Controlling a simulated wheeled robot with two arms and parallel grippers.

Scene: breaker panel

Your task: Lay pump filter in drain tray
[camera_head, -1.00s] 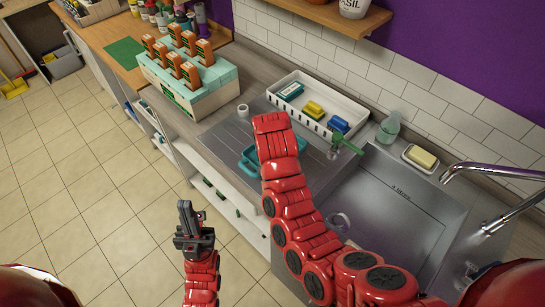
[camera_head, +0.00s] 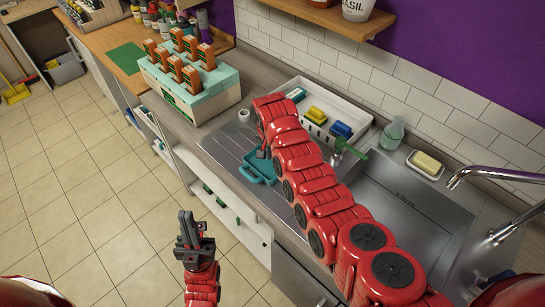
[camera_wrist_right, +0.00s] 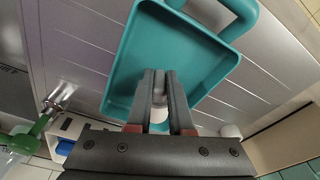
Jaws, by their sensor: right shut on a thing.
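The teal drain tray (camera_head: 252,176) lies on the ribbed metal drainboard left of the sink, and fills the upper middle of the right wrist view (camera_wrist_right: 122,75). My right gripper (camera_head: 262,152) is over the tray, pointing down, partly hidden by its red arm in the head view. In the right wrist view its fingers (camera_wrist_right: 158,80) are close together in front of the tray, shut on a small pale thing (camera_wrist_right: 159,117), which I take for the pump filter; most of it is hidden. My left gripper (camera_head: 190,230) is over the floor, away from the counter; its finger gap is unclear.
A white rack (camera_head: 357,119) with coloured sponges stands behind the drainboard. A green-handled thing (camera_head: 350,148) is beside it. The sink (camera_head: 405,205) and tap (camera_head: 490,175) are right. A white ring (camera_head: 244,115) and a box of orange packs (camera_head: 205,100) stand left.

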